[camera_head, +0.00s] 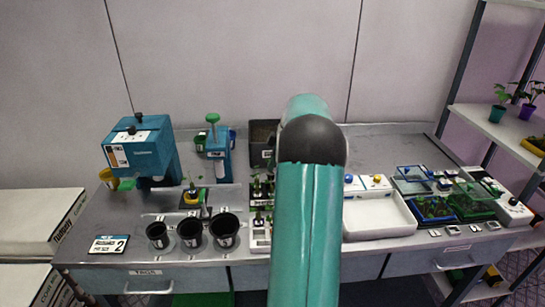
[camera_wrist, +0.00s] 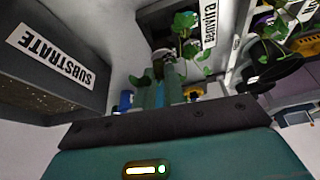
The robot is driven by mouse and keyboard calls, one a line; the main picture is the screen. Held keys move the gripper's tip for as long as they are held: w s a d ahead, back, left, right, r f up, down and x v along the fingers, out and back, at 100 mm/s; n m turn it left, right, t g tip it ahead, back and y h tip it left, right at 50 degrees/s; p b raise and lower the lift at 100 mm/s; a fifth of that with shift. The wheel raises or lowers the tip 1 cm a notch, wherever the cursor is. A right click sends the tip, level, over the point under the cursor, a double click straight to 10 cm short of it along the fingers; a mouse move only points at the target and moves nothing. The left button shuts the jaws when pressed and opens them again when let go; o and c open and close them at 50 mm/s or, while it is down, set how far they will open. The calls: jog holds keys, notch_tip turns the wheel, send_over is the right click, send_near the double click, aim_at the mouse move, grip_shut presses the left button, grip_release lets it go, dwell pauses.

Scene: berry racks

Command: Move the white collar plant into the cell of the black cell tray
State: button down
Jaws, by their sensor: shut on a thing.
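In the wrist view my gripper (camera_wrist: 161,88) has its teal fingers shut on the white collar plant (camera_wrist: 161,56). A small white part shows at the fingertips, with green leaves just beyond and to the right. In the head view my arm covers the gripper and the held plant. I cannot pick out the black cell tray for certain. Small seedlings (camera_head: 257,188) stand in a dark holder with white labels just left of my arm. A dark square base (camera_head: 184,208) farther left bears a yellow-collared plant (camera_head: 192,196).
Three black pots (camera_head: 191,234) stand at the bench's front left. A teal machine (camera_head: 140,150) stands behind them. A dark substrate bin (camera_wrist: 50,70) is at the left in the wrist view. A white tray (camera_head: 385,234) and clear-lidded boxes (camera_head: 432,208) lie right of my arm.

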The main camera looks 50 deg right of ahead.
aim_at(273, 171)
jog(key=shift+f, duration=2.65)
jog(key=c, duration=1.4)
grip_release()
jog(key=shift+r, duration=0.15)
jog(key=shift+r, duration=4.35)
jog(key=shift+s, duration=0.1)
